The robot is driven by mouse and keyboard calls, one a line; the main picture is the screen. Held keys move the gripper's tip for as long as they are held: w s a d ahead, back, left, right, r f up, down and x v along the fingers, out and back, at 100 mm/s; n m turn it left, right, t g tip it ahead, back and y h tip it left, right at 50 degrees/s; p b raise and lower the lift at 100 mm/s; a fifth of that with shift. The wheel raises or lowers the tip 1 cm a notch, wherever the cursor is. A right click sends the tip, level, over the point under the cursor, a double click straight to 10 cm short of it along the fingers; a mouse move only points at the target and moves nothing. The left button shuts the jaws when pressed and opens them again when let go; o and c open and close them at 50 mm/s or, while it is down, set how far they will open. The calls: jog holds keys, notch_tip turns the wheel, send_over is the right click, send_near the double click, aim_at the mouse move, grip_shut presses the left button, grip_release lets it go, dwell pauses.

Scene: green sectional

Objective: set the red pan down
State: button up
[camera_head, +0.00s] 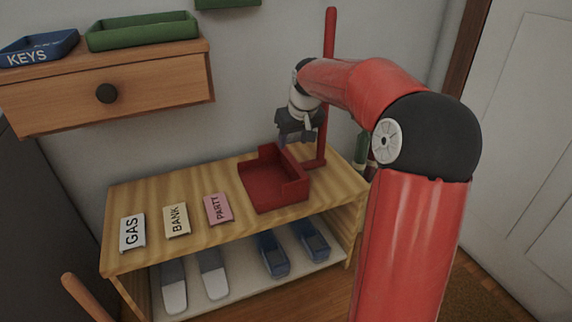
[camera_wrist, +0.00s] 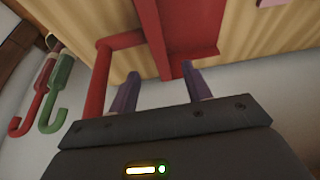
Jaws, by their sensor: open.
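The red pan (camera_head: 270,185) is a shallow open tray with raised walls on some sides. It rests on the wooden bench top (camera_head: 165,190), right of the pink card. My gripper (camera_head: 285,142) is at the pan's back right corner. In the wrist view my gripper (camera_wrist: 160,70) has its two fingers apart, with a red wall of the pan (camera_wrist: 152,30) showing between and just beyond them. A gap shows on each side of the wall. The far fingertips' exact height against the wall is hard to tell.
A red upright post (camera_head: 329,80) stands close behind my gripper. GAS (camera_head: 132,233), BANK (camera_head: 176,219) and PARTY (camera_head: 218,208) cards lie to the left. Shoes (camera_head: 213,274) fill the lower shelf. Red and green umbrellas (camera_wrist: 57,90) hang beside the bench. A drawer shelf (camera_head: 150,80) is above left.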

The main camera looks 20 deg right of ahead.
aim_at(290, 157)
jog(key=shift+b+x, duration=0.7)
jog(key=shift+x, duration=2.8)
jog(key=shift+s+d+f, duration=0.1)
jog(key=shift+s+f, duration=0.05)
jog(key=shift+f, duration=0.15)
jog(key=shift+c, duration=0.3)
grip_shut()
